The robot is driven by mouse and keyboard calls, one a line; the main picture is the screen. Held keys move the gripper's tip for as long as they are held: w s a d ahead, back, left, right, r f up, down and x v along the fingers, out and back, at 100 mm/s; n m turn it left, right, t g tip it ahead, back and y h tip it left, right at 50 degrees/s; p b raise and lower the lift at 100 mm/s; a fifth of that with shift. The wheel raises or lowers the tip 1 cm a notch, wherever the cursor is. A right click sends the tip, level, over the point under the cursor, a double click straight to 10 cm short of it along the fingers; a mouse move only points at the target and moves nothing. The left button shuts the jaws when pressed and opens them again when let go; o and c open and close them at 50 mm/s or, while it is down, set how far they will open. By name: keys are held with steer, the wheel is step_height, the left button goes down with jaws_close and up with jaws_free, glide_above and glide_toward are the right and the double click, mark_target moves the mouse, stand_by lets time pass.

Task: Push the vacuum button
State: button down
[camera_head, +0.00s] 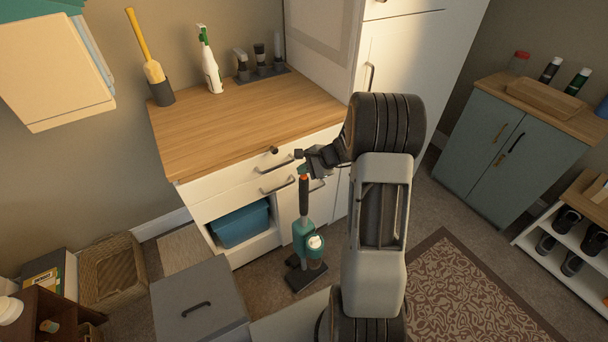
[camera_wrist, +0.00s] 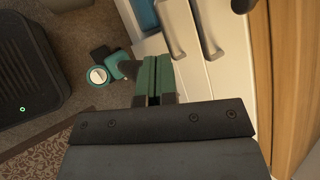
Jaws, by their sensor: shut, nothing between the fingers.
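The vacuum (camera_head: 302,232) is a teal and dark grey upright stick type with an orange-red part near its handle top. It stands on the floor in front of the white cabinet. My gripper (camera_head: 299,155) is shut and empty, close to the top of the handle; I cannot tell whether it touches. In the wrist view my gripper's green fingertips (camera_wrist: 154,62) are together, and the vacuum's teal body (camera_wrist: 116,66) with a white round part shows to their left. The handle top is largely hidden behind the fingers there, and I cannot make out the button.
The white cabinet (camera_head: 228,192) with a wooden top and drawer handles stands right behind the vacuum. A grey box (camera_head: 198,296) and a wicker basket (camera_head: 112,270) are at the lower left. A patterned rug (camera_head: 455,290) lies at the right.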

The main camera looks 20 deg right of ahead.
mark_target(304, 177)
steer(key=shift+r, duration=0.15)
steer(key=shift+r+p, duration=2.05)
steer(key=shift+r, duration=0.85)
steer(key=shift+f, duration=0.1)
steer(key=s+a+n+g+h, duration=0.1)
steer(key=s+a+n+g, duration=0.25)
steer(key=s+n, duration=0.4)
steer(key=s+a+r+n+h, duration=0.3)
steer(key=s+r+n, duration=0.2)
steer(key=s+r, duration=0.1)
steer(key=s+a+r+n+h, duration=0.2)
steer(key=s+a+r+n, duration=0.2)
steer(key=s+r, duration=0.3)
steer(key=shift+s+n+t+h, duration=0.4)
steer(key=shift+s+n+t, duration=0.05)
steer(key=shift+s+n, duration=0.1)
